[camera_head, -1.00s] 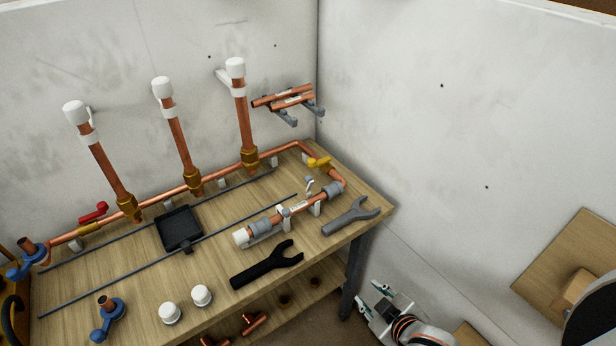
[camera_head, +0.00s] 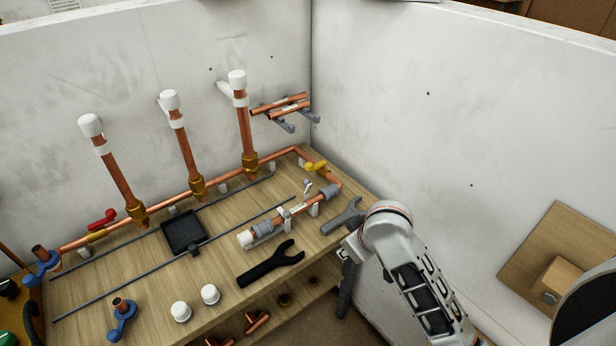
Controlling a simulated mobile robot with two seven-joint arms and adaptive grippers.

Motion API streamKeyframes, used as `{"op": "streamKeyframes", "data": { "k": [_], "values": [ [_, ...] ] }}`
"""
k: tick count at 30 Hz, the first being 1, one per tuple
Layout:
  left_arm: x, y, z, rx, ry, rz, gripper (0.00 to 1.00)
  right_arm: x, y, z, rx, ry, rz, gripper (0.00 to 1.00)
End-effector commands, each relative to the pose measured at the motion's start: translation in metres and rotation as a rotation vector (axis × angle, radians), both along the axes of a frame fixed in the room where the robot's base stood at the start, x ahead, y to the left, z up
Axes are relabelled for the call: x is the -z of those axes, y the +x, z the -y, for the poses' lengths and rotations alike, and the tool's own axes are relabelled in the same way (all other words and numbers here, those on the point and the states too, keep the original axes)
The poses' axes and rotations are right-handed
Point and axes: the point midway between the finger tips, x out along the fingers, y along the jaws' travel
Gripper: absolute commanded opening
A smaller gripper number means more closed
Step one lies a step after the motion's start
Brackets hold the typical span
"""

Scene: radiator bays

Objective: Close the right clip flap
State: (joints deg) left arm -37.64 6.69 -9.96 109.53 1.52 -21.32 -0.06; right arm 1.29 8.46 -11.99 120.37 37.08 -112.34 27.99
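A short copper pipe (camera_head: 295,211) with grey fittings at both ends lies in two white clips on the front right of the wooden bench. The right clip (camera_head: 314,208) has a small white flap (camera_head: 307,187) standing up, apart from the pipe. The left clip (camera_head: 286,221) sits nearer the white-capped end; its flap state is too small to tell. My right gripper (camera_head: 346,253) is at the bench's right front edge, right of and below the right clip, touching neither clip. My wrist partly hides it, so its opening is unclear. My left gripper is out of view.
Three upright copper pipes stand at the back; a black tray (camera_head: 184,232) is left.

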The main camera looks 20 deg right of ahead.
Motion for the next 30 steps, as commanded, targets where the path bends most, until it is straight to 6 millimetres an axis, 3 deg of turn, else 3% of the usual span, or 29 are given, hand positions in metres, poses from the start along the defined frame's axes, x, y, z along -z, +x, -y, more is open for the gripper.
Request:
{"op": "streamKeyframes", "data": {
  "k": [1,9,15,18,23,30],
  "values": [
    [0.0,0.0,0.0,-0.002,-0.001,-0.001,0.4,-0.013,0.017,-0.005,0.0,0.015,-0.007,0.31],
    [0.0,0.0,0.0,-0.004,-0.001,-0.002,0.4,-0.078,0.087,-0.032,0.004,0.111,-0.075,0.31],
    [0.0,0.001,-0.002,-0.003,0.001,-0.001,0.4,-0.137,0.127,-0.044,0.008,0.157,-0.114,0.31],
    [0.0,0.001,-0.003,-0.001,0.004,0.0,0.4,-0.157,0.137,-0.047,0.008,0.167,-0.127,0.31],
    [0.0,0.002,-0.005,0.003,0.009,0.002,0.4,-0.172,0.144,-0.049,0.009,0.176,-0.135,0.31],
    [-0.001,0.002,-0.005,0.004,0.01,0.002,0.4,-0.15,0.152,-0.053,0.011,0.178,-0.14,0.31]
  ]
}}
